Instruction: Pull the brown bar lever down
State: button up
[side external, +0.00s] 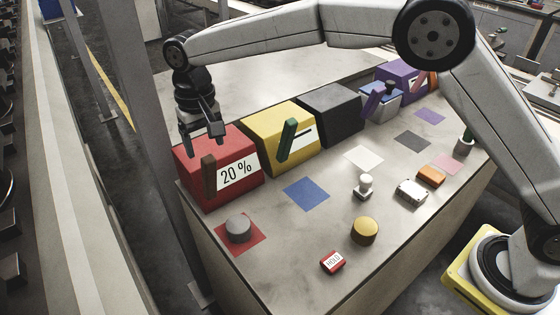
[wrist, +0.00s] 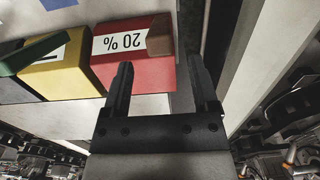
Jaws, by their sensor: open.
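The brown bar lever (side external: 208,176) stands roughly upright on the front of the red box (side external: 240,142), left of its white "20 %" label (side external: 236,173). My gripper (side external: 204,146) is open and empty, pointing down by the red box's top, above the lever. In the wrist view the lever (wrist: 160,36) shows at the right end of the red box (wrist: 135,73), beyond the open fingertips (wrist: 161,66) and roughly in line with the gap between them. I cannot tell the exact clearance, but nothing lies between the fingers.
A yellow box (side external: 279,135) with a green lever (side external: 288,139) stands right of the red box, then a black box (side external: 330,112) and purple-levered units. In front lie a grey knob (side external: 238,229), a yellow knob (side external: 365,230) and a red HOLD block (side external: 332,262).

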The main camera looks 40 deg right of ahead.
aim_at(212, 178)
jog(key=shift+f, duration=3.65)
grip_shut()
